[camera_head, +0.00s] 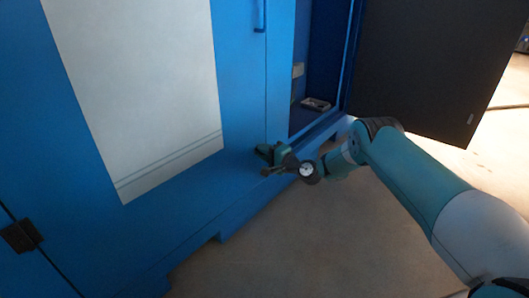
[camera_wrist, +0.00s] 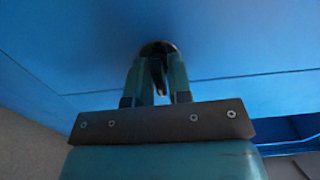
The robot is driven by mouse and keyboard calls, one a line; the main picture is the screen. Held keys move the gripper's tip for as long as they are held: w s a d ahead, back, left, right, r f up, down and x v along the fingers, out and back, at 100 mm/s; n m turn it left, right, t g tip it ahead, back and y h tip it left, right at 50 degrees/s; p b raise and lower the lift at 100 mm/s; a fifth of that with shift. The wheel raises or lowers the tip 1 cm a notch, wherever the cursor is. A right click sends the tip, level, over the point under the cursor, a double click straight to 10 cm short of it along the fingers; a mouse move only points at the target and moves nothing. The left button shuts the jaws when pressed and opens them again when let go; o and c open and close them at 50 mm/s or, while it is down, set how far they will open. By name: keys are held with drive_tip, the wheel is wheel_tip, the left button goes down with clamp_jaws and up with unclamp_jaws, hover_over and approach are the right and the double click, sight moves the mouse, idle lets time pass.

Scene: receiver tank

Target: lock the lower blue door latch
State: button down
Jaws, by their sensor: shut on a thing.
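The blue door (camera_head: 245,100) is closed, with a large white panel on it. My gripper (camera_head: 266,156) is at the lower right part of this door, close against its face. In the wrist view my gripper (camera_wrist: 157,78) has its two teal fingers shut on the lower latch. The latch (camera_wrist: 157,48) shows as a dark rounded piece on the blue surface, with a dark part between the fingers. In the head view the gripper hides the latch. I cannot tell exactly how far the latch is turned.
A blue handle (camera_head: 259,15) is higher on the door. To the right, the cabinet stands open, with a small tray-like item (camera_head: 316,104) inside. A dark open door (camera_head: 430,70) is beyond my arm. A black hinge (camera_head: 20,235) is at lower left. The floor in front is clear.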

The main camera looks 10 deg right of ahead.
idle(0.3)
drive_tip(key=c, duration=1.2)
unclamp_jaws()
drive_tip(key=shift+p+v, duration=8.65)
drive_tip(key=shift+p, duration=0.5)
